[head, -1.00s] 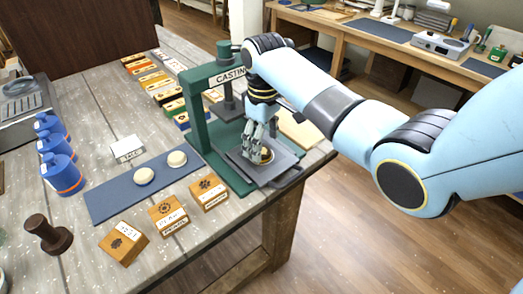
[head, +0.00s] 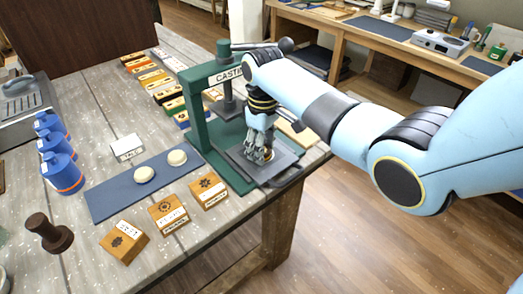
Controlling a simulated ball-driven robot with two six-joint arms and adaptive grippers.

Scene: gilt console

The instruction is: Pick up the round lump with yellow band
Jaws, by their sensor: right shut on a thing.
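The round lump with a yellow band (head: 268,154) is on the dark plate (head: 284,163) at the base of the green casting press (head: 195,125). Only a small brown and yellow part of it shows between the fingers. My right gripper (head: 260,156) points down over the plate and is shut on the lump. I cannot tell whether the lump still touches the plate. My left gripper is out of view.
Two pale round lumps (head: 177,158) lie on a blue mat (head: 112,197). Wooden stamped blocks (head: 168,215) stand in front of it. Blue bottles (head: 62,172), a dark wooden stamp (head: 47,233) and a small white sign (head: 126,147) are at left. The press's upright and top are close to my right arm.

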